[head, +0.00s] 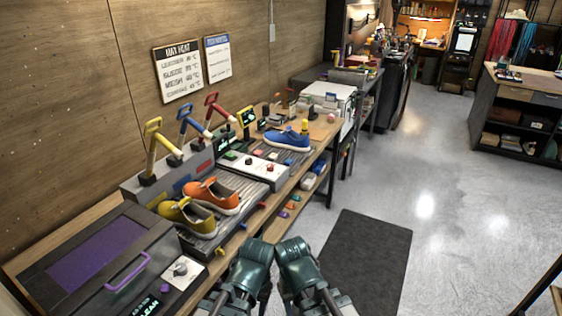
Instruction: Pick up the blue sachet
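I cannot make out a blue sachet for certain. A small pale-blue item (308,183) lies on the shelf under the bench's front edge, but it is too small to tell whether it is the sachet. Several small coloured pieces, red, orange, green and purple, lie along the same shelf nearer to me. My two dark teal arms stand close together at the bottom middle, in front of the bench. No gripper fingers show, so neither gripper's opening can be seen.
The workbench (313,152) bears a yellow shoe (188,217), an orange shoe (212,195) and a blue shoe (287,140). A grey case with a purple panel (95,255) sits at the near left. Coloured levers stand behind the shoes. A dark mat (365,260) and open floor lie right.

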